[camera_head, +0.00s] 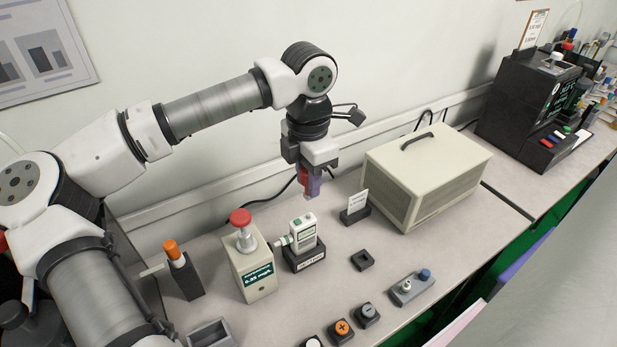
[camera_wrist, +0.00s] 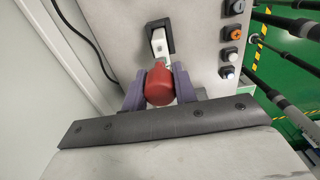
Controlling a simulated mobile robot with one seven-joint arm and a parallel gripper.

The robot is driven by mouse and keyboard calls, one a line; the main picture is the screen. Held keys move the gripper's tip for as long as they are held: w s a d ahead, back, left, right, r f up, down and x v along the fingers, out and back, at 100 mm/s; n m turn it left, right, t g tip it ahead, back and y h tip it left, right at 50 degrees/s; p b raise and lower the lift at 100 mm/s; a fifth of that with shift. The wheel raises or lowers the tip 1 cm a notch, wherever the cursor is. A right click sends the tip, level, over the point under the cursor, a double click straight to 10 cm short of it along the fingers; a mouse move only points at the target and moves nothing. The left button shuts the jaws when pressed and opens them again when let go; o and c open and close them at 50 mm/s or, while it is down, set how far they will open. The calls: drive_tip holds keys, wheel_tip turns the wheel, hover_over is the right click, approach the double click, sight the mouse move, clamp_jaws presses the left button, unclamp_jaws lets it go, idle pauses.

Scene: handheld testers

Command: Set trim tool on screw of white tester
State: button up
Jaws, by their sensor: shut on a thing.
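My gripper (camera_head: 311,187), with purple fingers, is shut on a red-handled tool, which I take to be the trim tool (camera_head: 303,180). The handle (camera_wrist: 159,84) fills the space between the fingers in the wrist view and hides most of the tool's tip. The white tester (camera_head: 303,232) stands upright in a black labelled stand (camera_head: 304,260); its top shows in the wrist view (camera_wrist: 159,43). My gripper is above the tester and apart from it in the head view. I cannot make out the screw.
An orange-topped item sits in a black holder (camera_head: 184,276). A beige cased instrument (camera_head: 425,180) and a card holder (camera_head: 355,213) stand right. Buttons (camera_head: 342,329) line the front.

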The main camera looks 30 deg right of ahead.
drive_tip(key=shift+f+b, duration=2.65)
drive_tip(key=shift+f, duration=0.25)
drive_tip(key=o, duration=1)
drive_tip(key=shift+r, duration=0.1)
drive_tip(key=shift+r+p, duration=2)
drive_tip(key=shift+r, duration=1.4)
